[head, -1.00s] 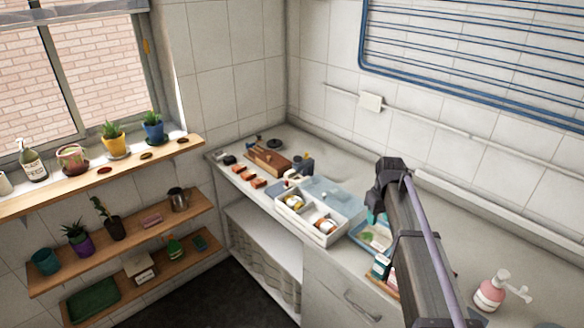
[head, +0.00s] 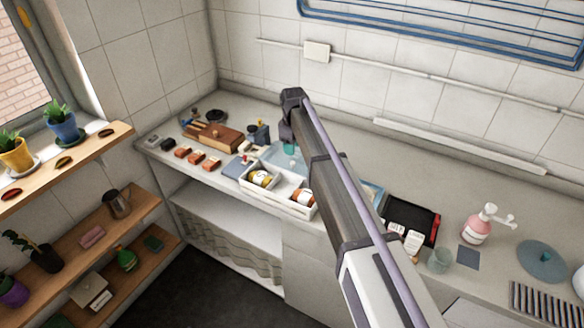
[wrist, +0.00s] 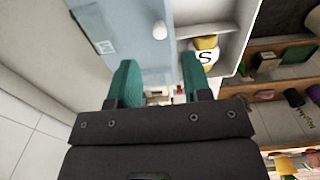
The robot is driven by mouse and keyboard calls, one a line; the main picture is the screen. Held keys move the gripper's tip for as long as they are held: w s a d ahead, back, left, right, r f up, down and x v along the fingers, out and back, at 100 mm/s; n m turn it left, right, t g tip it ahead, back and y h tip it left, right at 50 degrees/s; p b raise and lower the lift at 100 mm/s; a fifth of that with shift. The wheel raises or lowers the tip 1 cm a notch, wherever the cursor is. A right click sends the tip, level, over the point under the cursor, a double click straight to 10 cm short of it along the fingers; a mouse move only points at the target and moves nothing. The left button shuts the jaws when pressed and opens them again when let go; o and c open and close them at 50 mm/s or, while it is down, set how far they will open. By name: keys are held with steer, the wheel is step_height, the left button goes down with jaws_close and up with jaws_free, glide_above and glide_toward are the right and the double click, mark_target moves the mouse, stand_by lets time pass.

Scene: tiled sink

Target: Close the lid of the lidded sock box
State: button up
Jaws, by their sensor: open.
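The white sock box (head: 270,203) stands on the counter with its compartments uncovered. Rolled socks show inside, one yellow-and-white roll (head: 261,178) at the left. The pale blue lid (head: 271,159) is open, at the back of the box. My gripper (head: 289,149) is at the lid, with its teal fingers apart and nothing between them. In the wrist view my gripper (wrist: 157,72) points towards the lid (wrist: 132,28), which has a white knob. A roll marked S (wrist: 205,56) lies in the box beside it. Whether the fingers touch the lid I cannot tell.
A brown wooden box (head: 215,136) and several orange blocks (head: 197,157) stand left of the box. My arm covers part of the counter.

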mark_target(293, 163)
step_height(293, 163, down, 8)
steer(key=b, duration=0.5)
steer(key=shift+r+b, duration=0.2)
steer(key=shift+b, duration=0.2)
steer(key=shift+r, duration=0.15)
jaws_close()
